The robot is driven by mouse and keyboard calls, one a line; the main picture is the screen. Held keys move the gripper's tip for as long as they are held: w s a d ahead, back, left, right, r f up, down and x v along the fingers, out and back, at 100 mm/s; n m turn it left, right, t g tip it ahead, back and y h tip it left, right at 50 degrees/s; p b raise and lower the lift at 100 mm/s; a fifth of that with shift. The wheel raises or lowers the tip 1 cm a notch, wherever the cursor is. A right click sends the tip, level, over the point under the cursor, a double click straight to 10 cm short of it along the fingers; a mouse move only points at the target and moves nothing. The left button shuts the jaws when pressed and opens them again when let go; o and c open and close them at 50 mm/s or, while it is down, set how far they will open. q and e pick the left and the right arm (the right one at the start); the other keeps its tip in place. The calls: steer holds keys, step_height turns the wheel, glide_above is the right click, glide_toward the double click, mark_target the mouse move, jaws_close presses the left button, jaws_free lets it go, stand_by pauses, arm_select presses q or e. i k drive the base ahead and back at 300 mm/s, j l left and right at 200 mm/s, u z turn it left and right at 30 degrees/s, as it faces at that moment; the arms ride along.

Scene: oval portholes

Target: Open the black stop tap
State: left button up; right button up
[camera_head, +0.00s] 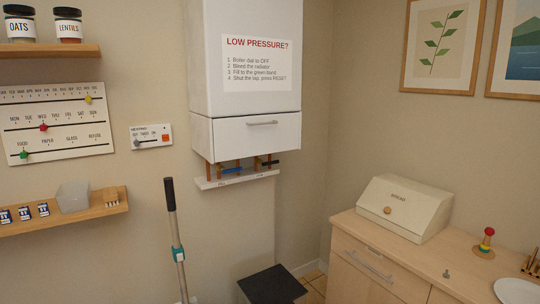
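A black tap handle (268,163) shows small under the white wall boiler (245,60), on the right of the pipework there. A blue tap handle (231,170) lies to its left. Both look roughly sideways, by copper pipes above a narrow white ledge (238,180). The black handle is too small to make out its exact setting. Neither of my grippers is in view.
A pole with a black grip (171,195) stands in front of the wall, left of the boiler. A black-topped bin (272,286) is on the floor below. A wooden cabinet (354,260) with a bread box (405,208) stands at right. A shelf (85,217) is at left.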

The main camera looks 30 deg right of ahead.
mark_target(274, 161)
steer(key=i+l+z, duration=0.35)
steer(key=z, duration=0.15)
steer(key=i+l+z, duration=0.2)
steer(key=i+z, duration=0.3)
